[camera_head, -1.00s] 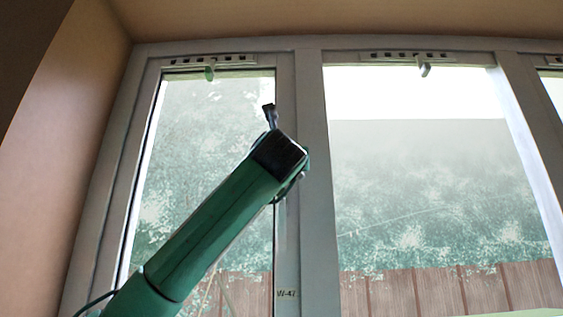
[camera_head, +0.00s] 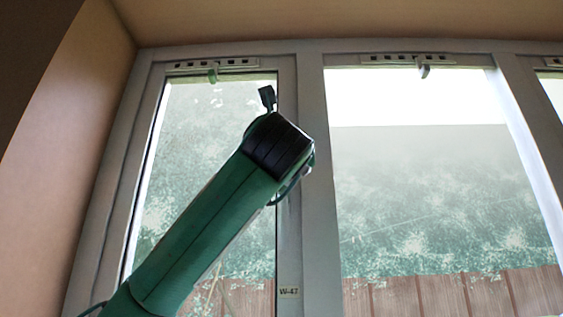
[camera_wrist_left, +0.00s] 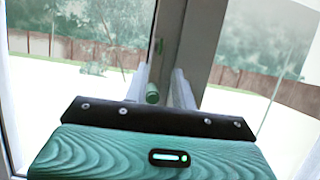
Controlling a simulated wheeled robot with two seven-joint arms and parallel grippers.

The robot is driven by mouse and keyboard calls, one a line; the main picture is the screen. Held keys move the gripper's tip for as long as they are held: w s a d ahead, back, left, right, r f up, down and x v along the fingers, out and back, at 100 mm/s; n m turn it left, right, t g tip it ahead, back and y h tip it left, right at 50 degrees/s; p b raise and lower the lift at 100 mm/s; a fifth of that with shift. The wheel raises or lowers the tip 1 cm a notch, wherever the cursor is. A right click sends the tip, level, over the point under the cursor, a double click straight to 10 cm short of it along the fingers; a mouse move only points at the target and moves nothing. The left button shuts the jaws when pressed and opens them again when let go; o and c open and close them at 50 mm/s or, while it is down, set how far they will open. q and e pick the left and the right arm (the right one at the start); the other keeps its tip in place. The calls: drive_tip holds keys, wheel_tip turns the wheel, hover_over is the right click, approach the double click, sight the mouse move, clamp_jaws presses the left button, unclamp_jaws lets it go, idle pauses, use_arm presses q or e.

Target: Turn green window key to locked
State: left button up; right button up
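In the left wrist view a green cylindrical piece (camera_wrist_left: 152,93), which looks like the window key, shows nearly end-on at the window's frame. My left gripper (camera_wrist_left: 164,88) has its two pale fingers apart, one on each side of the green piece. The piece appears closer to the left finger; whether they touch I cannot tell. In the head view my green left arm reaches up to the post between two panes, and its black wrist (camera_head: 279,147) hides the key area. A dark narrow part (camera_head: 267,98) sticks up beyond the wrist. My right gripper is not in view.
Vent strips run along the top of the window frame. A pale green hook (camera_head: 213,74) hangs from the left strip and a grey hook (camera_head: 424,71) from the right one. A plain wall reveal (camera_head: 75,150) stands at the left.

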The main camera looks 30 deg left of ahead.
use_arm(q)
drive_tip(key=v, duration=0.4)
idle(0.6)
